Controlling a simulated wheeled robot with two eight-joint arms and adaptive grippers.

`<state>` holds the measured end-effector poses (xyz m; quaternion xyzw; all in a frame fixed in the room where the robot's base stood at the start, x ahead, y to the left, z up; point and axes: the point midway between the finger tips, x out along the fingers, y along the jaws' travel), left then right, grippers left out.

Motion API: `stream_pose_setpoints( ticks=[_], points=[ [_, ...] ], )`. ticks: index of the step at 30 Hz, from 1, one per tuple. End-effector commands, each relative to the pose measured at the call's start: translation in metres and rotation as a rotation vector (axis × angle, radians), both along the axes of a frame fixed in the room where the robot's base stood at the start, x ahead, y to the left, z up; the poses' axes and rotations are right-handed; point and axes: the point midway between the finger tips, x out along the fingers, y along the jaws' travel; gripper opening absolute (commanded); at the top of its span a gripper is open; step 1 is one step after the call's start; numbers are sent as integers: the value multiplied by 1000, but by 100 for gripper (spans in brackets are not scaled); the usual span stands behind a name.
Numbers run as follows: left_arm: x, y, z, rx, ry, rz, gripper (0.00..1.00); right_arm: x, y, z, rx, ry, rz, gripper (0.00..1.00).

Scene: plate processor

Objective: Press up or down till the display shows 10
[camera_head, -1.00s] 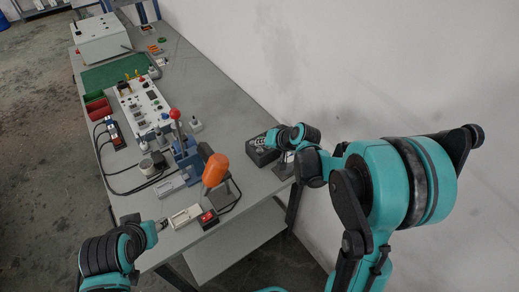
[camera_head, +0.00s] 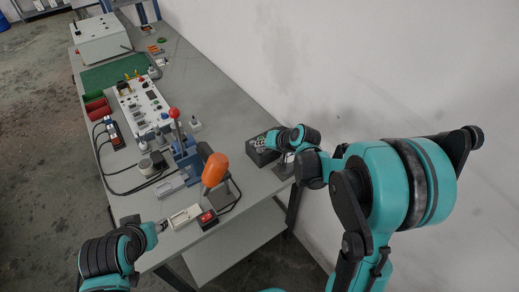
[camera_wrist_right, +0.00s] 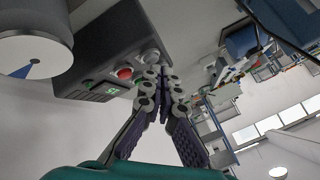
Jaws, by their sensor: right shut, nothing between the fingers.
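A dark control box (camera_head: 262,157) stands on the table's right edge near the wall, partly covered by my right gripper (camera_head: 268,139). In the right wrist view the box (camera_wrist_right: 92,60) has a red button (camera_wrist_right: 124,73), a pale metal-rimmed button (camera_wrist_right: 150,57) and a small lit green display (camera_wrist_right: 108,91). The display's digits are tilted and too small to read surely. My right gripper (camera_wrist_right: 160,72) is shut and empty, its tips close to the buttons; contact cannot be told. My left gripper (camera_head: 162,226) is at the table's near left edge, too small to judge its jaws.
A toggle press (camera_head: 184,155) with a red-knobbed lever and an orange-handled tool (camera_head: 215,170) stand left of the box. A red switch (camera_head: 207,217) lies near the front edge. A white panel (camera_head: 142,105) stands farther back.

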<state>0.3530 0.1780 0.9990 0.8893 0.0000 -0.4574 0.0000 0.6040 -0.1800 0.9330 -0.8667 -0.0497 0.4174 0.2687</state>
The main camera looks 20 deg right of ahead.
Motion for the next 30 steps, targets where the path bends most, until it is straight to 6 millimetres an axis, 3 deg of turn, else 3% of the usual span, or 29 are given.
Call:
stream_pose_setpoints(
  ticks=[30],
  points=[
    [0,0,-5,0,0,0,40,0,0,-6,0,1,1,0]
  ],
)
